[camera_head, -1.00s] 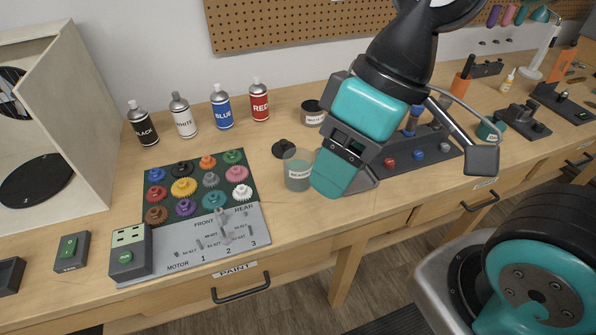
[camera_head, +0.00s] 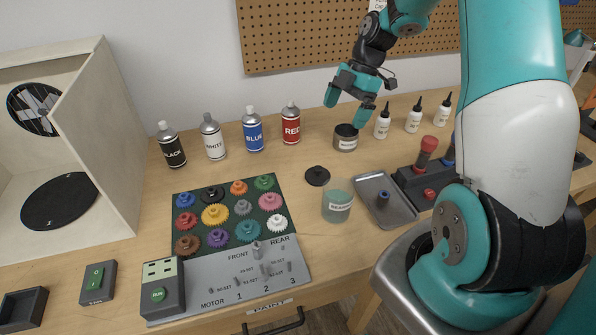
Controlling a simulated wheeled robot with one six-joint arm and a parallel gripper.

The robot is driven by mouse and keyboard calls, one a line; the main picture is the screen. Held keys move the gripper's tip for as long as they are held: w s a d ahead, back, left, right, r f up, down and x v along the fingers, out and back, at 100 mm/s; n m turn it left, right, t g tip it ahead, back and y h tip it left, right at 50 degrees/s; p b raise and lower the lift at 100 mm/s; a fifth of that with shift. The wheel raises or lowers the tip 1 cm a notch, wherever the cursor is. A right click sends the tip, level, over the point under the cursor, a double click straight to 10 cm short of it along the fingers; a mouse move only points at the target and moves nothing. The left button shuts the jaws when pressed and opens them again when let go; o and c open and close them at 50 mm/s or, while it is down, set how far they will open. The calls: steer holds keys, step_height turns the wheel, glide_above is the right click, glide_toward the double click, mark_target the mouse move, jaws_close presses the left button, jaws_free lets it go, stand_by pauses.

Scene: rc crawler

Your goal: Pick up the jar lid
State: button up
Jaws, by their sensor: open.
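A black jar lid (camera_head: 317,176), round with a small knob on top, lies flat on the bench just behind and left of a greenish translucent jar (camera_head: 338,206) with a label. A second labelled jar (camera_head: 345,138) with a dark top stands farther back, to the right of the red bottle. My gripper (camera_head: 346,108), with teal fingers, is open and empty. It is at the back of the bench, in front of the wall and near the second jar's top, beyond the lid in the picture. Its exact height cannot be told.
A grey tray (camera_head: 404,212) with a small dark blue part lies right of the greenish jar. A gear board (camera_head: 294,259) is at left front. Paint bottles, including the red bottle (camera_head: 291,125), and several white dropper bottles (camera_head: 414,116) stand behind. My arm hides the right side.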

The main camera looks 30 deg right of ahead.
steer(key=p, duration=0.4)
glide_above(319, 167)
steer(key=d, duration=0.2)
step_height(319, 167, down, 10)
steer(key=shift+f, duration=0.1)
steer(key=shift+p+x, duration=1.5)
steer(key=shift+x, duration=1.65)
steer(key=c, duration=0.9)
